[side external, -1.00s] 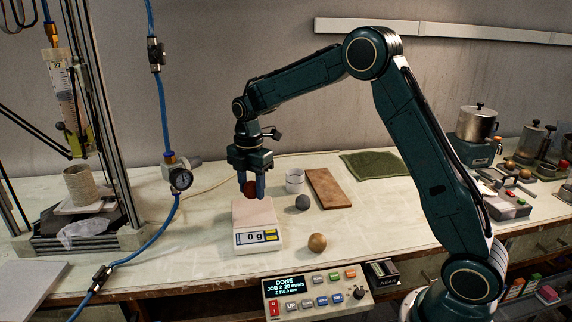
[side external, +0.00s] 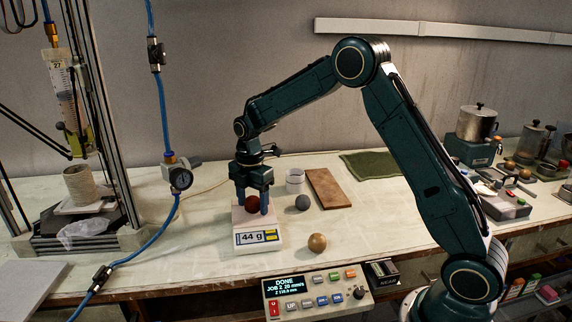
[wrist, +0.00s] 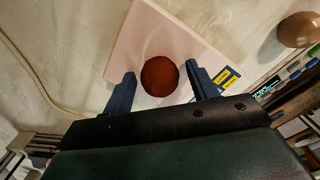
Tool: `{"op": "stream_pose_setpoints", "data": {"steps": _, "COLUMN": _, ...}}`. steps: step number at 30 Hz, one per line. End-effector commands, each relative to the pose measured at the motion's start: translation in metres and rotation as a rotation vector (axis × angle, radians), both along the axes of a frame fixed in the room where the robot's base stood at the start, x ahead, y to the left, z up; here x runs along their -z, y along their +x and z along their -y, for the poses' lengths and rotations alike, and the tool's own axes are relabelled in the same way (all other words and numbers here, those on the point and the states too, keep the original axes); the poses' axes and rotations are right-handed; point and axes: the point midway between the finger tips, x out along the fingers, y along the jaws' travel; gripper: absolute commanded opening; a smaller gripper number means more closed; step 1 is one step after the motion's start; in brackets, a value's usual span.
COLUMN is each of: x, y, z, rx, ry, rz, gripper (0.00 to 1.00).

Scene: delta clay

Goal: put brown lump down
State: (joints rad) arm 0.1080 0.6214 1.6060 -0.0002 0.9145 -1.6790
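The brown lump, a dark reddish-brown ball (side external: 252,202), rests on the pale pink top plate of the scale (side external: 258,239), whose display reads 44 g. My gripper (side external: 252,209) points down over the plate with one finger on each side of the ball. In the wrist view the ball (wrist: 160,77) sits between the fingertips (wrist: 160,80), with a small gap on both sides, so the gripper is open around it and does not hold it.
A grey ball (side external: 303,202), a tan ball (side external: 317,242), a white cup (side external: 295,181) and a wooden board (side external: 327,188) stand right of the scale. A green cloth (side external: 375,165) lies behind. A control box (side external: 318,293) is at the front edge. A blue hose (side external: 162,110) hangs left.

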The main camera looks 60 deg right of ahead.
Motion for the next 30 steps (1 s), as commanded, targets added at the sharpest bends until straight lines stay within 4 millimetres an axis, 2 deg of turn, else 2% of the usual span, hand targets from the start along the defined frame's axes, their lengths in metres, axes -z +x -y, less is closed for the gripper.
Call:
{"op": "stream_pose_setpoints", "data": {"steps": 11, "x": -0.002, "y": 0.000, "z": 0.000, "rx": 0.000, "ry": 0.000, "rz": 0.001, "gripper": 0.63}}
{"op": "stream_pose_setpoints", "data": {"steps": 17, "x": -0.012, "y": 0.001, "z": 0.000, "rx": 0.000, "ry": 0.000, "rz": 0.003, "gripper": 0.63}}
{"op": "stream_pose_setpoints", "data": {"steps": 23, "x": -0.037, "y": 0.001, "z": 0.000, "rx": 0.000, "ry": -0.001, "rz": 0.005, "gripper": 0.63}}
{"op": "stream_pose_setpoints", "data": {"steps": 30, "x": -0.076, "y": 0.001, "z": 0.000, "rx": 0.000, "ry": -0.001, "rz": 0.005, "gripper": 0.63}}
